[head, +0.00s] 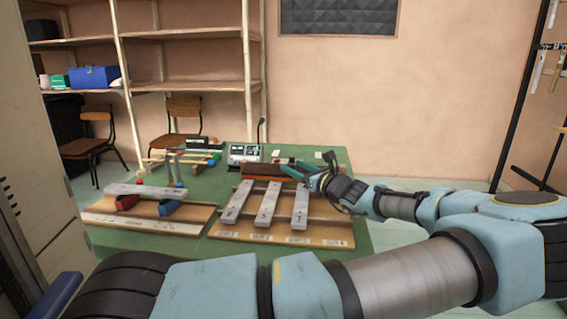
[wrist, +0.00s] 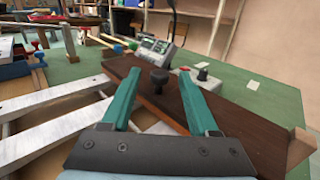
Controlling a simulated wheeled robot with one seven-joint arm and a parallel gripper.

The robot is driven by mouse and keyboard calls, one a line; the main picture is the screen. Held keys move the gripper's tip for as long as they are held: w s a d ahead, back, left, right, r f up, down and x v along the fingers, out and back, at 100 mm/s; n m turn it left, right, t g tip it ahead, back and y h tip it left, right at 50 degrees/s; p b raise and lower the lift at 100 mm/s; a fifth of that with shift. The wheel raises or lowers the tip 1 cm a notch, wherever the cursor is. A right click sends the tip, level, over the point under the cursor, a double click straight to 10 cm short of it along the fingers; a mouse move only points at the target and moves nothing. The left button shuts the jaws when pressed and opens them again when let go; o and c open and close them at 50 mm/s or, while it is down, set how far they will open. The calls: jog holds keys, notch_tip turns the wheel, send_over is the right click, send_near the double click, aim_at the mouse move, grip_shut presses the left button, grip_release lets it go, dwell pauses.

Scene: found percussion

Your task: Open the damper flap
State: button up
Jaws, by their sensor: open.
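The damper flap is a dark brown wooden board with a black round knob. In the head view the flap (head: 262,170) lies at the back of the metal bars, partly hidden by my gripper (head: 298,168). In the wrist view the flap (wrist: 225,115) runs diagonally, and its knob (wrist: 159,77) appears between the two teal fingertips. My gripper (wrist: 157,75) is open and empty, with a finger on either side of the knob in the picture. I cannot tell whether the fingers are level with the knob or above it. The flap looks closed and flat.
Numbered metal bars (head: 268,203) lie on a wooden frame in front of the flap. A metering box (head: 244,153) and a small button box (wrist: 200,80) stand behind, on the green table (head: 352,238).

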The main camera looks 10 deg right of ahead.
aim_at(288, 164)
jog(key=shift+x, duration=2.8)
jog(key=shift+c, duration=0.3)
grip_shut()
